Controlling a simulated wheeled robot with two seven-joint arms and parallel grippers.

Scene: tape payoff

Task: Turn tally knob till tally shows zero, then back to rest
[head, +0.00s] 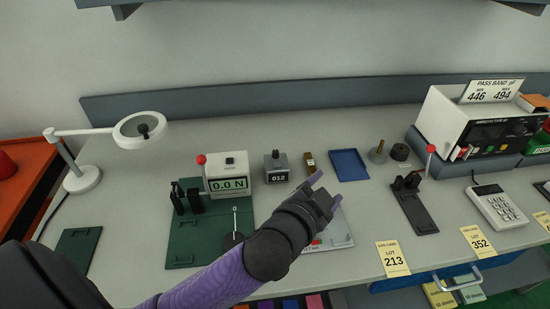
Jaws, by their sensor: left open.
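The tally counter (277,174) is a small grey box on the bench, left of the picture's middle. Its dark window reads 012. A small dark knob (275,154) stands on its top. My left gripper (327,191) is open, its purple fingertips apart with nothing seen between them. It is to the right of the tally and nearer the front, clear of it. My left arm crosses the front of the bench from the lower left. My right gripper is not in view.
A force gauge (228,186) reading 0.0 N stands on a green base (182,246) left of the tally. A white plate (341,238) lies partly under my gripper. A lever stand (415,208) is farther right.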

